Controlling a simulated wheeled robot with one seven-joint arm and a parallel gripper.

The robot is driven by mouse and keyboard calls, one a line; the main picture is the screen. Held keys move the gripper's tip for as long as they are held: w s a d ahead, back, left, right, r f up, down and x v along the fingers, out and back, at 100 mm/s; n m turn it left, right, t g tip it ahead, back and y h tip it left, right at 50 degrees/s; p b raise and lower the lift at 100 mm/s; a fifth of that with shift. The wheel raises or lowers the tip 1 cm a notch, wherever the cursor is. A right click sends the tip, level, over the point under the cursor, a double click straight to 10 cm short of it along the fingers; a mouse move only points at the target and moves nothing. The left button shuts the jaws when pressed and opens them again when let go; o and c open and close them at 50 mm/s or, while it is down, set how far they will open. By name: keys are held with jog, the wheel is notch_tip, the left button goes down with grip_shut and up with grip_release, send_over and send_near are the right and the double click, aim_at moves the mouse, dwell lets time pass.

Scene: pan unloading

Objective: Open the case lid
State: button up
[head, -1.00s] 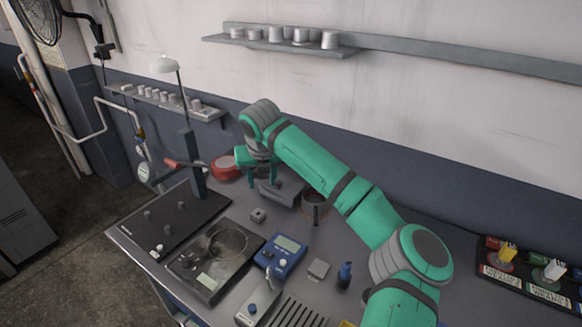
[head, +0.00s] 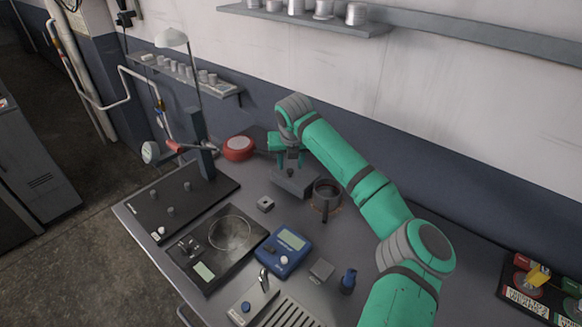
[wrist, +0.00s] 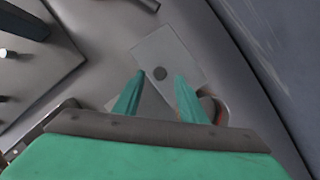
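The case (head: 296,186) is a low grey box on the bench near the back wall, below my gripper (head: 291,160) in the head view. My gripper's two green fingers (wrist: 160,76) are apart, one on each side of the knob in that view. I cannot tell how high the fingertips are above the lid, or whether they touch the knob. The gripper and fingers hide part of the case.
A dark cup-shaped pan (head: 325,190) stands just right of the case. A red round container (head: 238,144) is to the left. A black plate with knobs (head: 187,200), a scale (head: 208,262) and a blue meter (head: 283,252) stand nearer the front.

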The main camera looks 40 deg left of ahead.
aim_at(290, 170)
jog(key=shift+x, duration=1.6)
grip_shut()
